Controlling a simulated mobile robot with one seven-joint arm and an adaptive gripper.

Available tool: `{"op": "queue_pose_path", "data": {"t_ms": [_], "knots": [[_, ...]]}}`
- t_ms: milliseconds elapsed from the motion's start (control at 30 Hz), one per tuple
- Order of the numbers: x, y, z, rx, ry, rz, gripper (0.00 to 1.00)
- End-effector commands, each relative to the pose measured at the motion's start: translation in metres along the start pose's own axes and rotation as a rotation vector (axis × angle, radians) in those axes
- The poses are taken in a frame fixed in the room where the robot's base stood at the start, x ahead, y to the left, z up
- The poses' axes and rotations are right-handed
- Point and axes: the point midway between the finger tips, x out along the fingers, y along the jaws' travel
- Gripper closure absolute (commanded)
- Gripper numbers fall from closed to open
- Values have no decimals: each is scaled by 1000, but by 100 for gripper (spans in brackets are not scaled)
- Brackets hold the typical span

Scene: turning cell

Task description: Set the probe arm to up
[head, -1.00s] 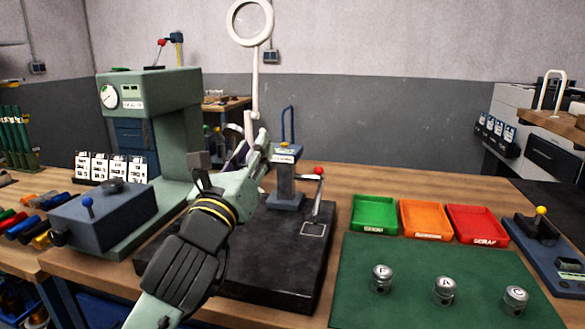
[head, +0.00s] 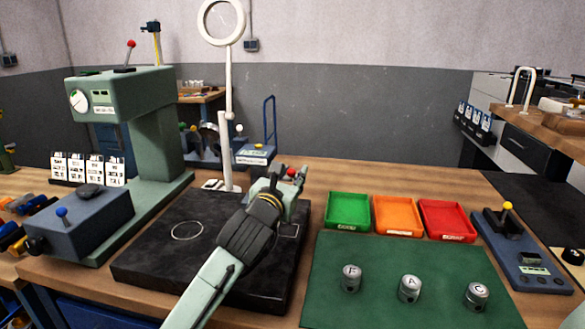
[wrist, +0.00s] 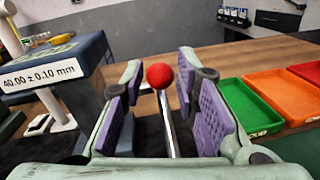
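The probe arm shows in the wrist view as a slim metal rod (wrist: 168,122) topped by a red ball (wrist: 160,76). The red ball also shows in the head view (head: 291,173), at the right part of the black plate (head: 150,265). My gripper (wrist: 158,92) is open, with one purple-padded finger on each side of the ball and rod. Gaps show on both sides, and I see no clear contact. In the head view my gripper (head: 289,177) hides most of the rod. The blue gauge head (wrist: 55,65), labelled 40.00 ± 0.10 mm, stands at left in the wrist view.
Green (head: 348,224), orange (head: 398,229) and red trays (head: 447,232) stand to the right. A green mat (head: 330,257) with three metal pieces lies in front of them. A green press (head: 150,150) stands left, and a magnifier post (head: 227,150) rises behind the plate.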

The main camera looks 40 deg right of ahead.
Motion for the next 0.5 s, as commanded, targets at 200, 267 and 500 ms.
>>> {"op": "queue_pose_path", "data": {"t_ms": [200,267,500], "knots": [[8,0,0,-1,0,1,72],[8,0,-1,-1,0,1,72],[8,0,0,-1,0,1,80]]}}
